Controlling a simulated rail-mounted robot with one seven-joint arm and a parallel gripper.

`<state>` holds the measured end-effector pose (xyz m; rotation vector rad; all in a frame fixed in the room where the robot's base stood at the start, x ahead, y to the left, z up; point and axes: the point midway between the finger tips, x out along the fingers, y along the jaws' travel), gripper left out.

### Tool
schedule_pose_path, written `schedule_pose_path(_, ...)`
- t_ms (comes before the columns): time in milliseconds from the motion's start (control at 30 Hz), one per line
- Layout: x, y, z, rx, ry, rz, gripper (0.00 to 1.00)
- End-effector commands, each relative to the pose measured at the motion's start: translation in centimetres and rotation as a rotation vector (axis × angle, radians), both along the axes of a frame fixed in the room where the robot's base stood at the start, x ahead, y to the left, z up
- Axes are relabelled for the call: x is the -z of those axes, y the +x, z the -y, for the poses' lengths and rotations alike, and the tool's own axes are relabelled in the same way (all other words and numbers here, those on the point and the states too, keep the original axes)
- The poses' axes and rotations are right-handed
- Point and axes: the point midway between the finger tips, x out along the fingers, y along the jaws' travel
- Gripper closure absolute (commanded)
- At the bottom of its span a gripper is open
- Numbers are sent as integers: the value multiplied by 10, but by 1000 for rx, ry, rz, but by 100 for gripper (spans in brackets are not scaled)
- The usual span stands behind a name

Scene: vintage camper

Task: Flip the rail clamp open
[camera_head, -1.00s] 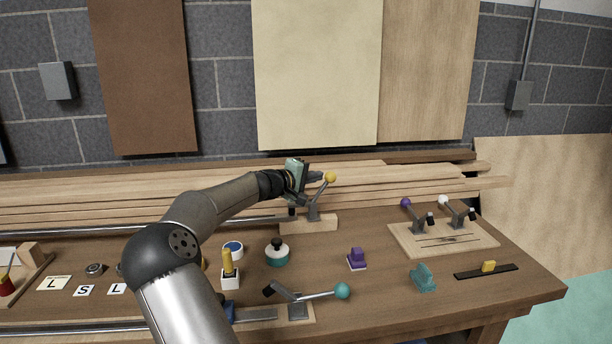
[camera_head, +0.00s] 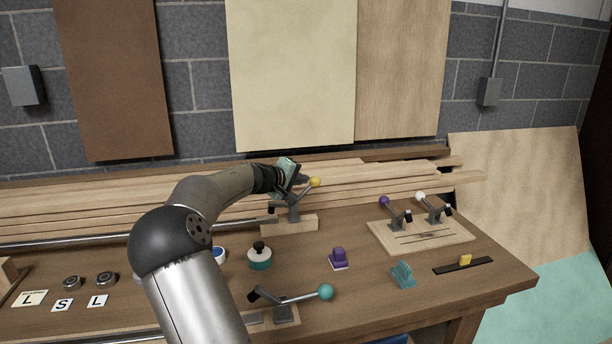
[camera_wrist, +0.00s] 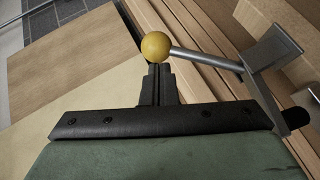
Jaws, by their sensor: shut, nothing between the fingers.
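A toggle clamp with a yellow ball knob (camera_head: 315,182) stands on a wooden block (camera_head: 290,225) at the back of the bench, by the end of a long metal rail. Its lever slants up to the right. My gripper (camera_head: 303,180) is beside the knob, on its left. In the wrist view my gripper's fingers (camera_wrist: 158,82) are together and empty. The yellow knob (camera_wrist: 156,46) is just beyond their tips; I cannot tell whether they touch. The clamp's grey lever rod (camera_wrist: 205,58) runs right from the knob to a metal bracket (camera_wrist: 270,50).
A clamp with a teal knob (camera_head: 325,292) lies at the front. A board (camera_head: 445,240) on the right carries purple- and white-knobbed clamps. A teal-and-black knob (camera_head: 260,257) and a purple piece (camera_head: 339,258) stand between. Stacked planks (camera_head: 100,212) lie behind.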

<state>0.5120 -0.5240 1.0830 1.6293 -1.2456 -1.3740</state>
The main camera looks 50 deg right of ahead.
Motion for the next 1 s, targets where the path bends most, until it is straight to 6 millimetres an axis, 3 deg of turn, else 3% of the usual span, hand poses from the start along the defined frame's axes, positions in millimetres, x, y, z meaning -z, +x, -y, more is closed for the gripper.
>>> schedule_pose_path(233,0,-10,14,-3,187,141,100)
schedule_pose_path(633,25,-23,32,-4,438,327,100)
schedule_pose_path(1000,38,-26,36,-8,454,335,100)
